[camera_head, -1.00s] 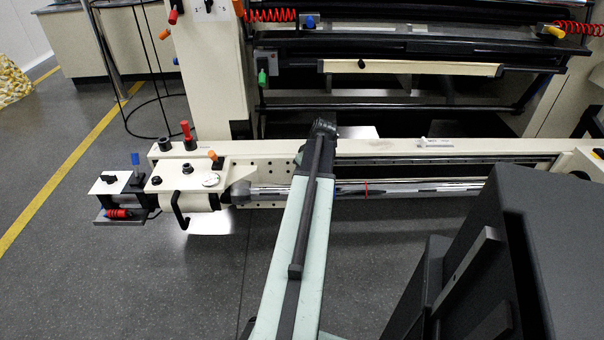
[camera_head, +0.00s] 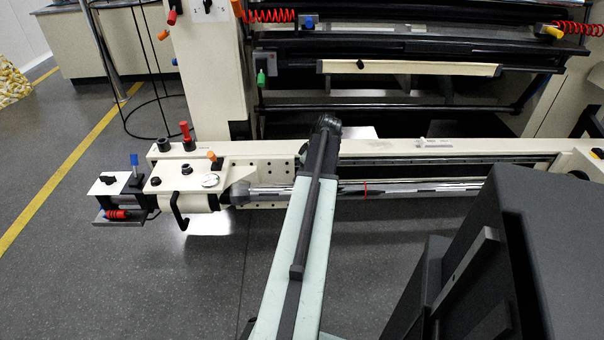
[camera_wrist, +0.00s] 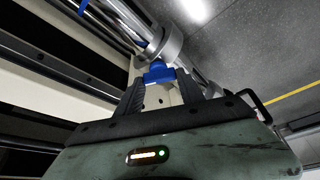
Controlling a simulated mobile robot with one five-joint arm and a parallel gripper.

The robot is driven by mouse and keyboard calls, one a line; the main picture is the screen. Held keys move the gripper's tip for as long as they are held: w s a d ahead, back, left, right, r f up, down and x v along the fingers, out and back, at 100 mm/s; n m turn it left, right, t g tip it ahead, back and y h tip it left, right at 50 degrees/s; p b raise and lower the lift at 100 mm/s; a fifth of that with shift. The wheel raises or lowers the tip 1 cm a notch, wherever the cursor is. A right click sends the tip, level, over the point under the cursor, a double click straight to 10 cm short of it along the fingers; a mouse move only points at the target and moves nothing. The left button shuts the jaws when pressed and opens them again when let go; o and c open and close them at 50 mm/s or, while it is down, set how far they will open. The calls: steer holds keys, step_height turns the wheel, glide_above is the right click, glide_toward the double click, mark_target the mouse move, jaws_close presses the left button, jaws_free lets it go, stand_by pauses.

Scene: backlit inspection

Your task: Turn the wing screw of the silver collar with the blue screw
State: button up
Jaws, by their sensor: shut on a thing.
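In the wrist view, the silver collar (camera_wrist: 170,46) sits around a shiny shaft (camera_wrist: 205,84). Its blue wing screw (camera_wrist: 158,71) points down toward my gripper (camera_wrist: 160,78). The two black fingers stand on either side of the blue screw and are shut on it. In the head view, my own arm hides the gripper and the collar; the shiny shaft (camera_head: 420,187) shows there to the right and left of the arm.
Another blue part (camera_wrist: 82,6) shows at the top of the wrist view. A red ring (camera_head: 366,189) sits on the shaft right of my arm. A cream end block (camera_head: 184,176) with a black crank handle (camera_head: 179,212) stands at the left. Grey floor in front is clear.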

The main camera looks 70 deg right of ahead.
steer(key=o, duration=1.4)
steer(key=p+v, duration=0.7)
steer(key=shift+s+r, duration=0.2)
steer(key=shift+r, duration=0.15)
